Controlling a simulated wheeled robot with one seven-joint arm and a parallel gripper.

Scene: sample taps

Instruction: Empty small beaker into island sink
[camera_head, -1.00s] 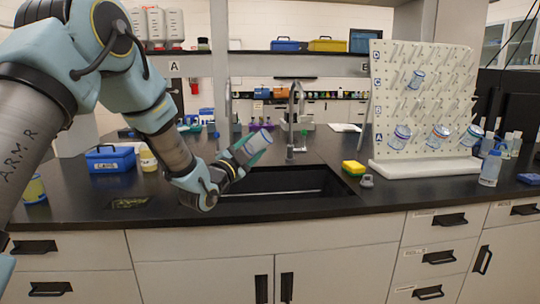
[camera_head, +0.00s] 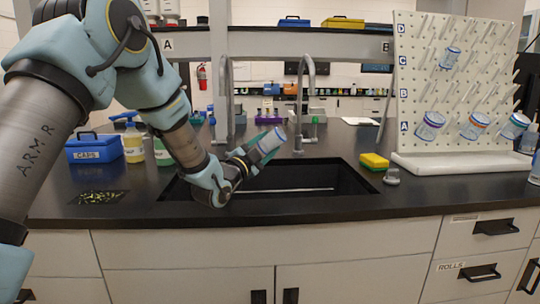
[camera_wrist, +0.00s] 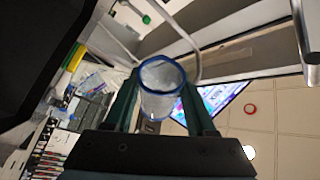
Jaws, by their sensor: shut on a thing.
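My gripper (camera_head: 258,147) is shut on a small clear beaker (camera_head: 271,141), with a green finger on either side. The beaker is tilted, its upper end leaning up and to the right, above the far left part of the island sink (camera_head: 325,181). The sink is a dark rectangular basin in the black counter. In the wrist view the beaker (camera_wrist: 160,98) sits between the two green fingers, and its blue rim shows. I cannot tell how much liquid it holds.
A tall faucet (camera_head: 307,95) rises behind the sink. A yellow sponge (camera_head: 374,161) lies right of it, before a white peg rack (camera_head: 440,90) with several beakers. A blue caps box (camera_head: 94,148) and bottles (camera_head: 133,145) stand left.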

